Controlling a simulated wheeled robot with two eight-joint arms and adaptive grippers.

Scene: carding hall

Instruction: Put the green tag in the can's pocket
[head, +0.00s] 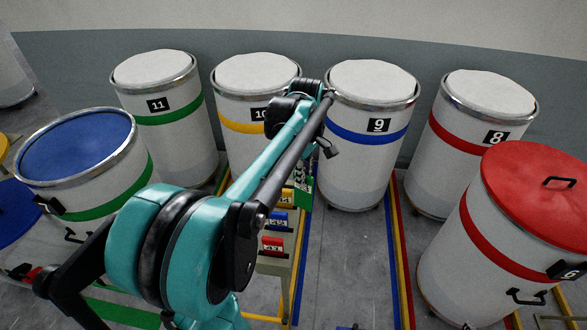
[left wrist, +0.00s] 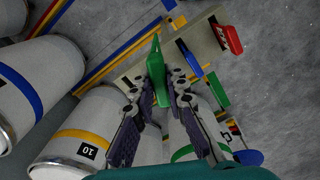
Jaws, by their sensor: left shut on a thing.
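My left gripper (left wrist: 160,88) is shut on a green tag (left wrist: 157,68), which sticks out past its fingertips in the left wrist view. In the head view the gripper is mostly hidden behind my teal arm, above the far end of the tag rack (head: 275,262). Can 11 (head: 170,115) also has a green band. My right gripper is not in view.
The rack holds a red tag (head: 272,246), a blue tag (head: 278,219) and others. Can 10 (head: 240,150), can 9 (head: 358,160) and can 8 (head: 455,160) line the wall. Red-lidded can 6 (head: 480,262) stands at right. Grey floor (head: 345,260) lies clear between.

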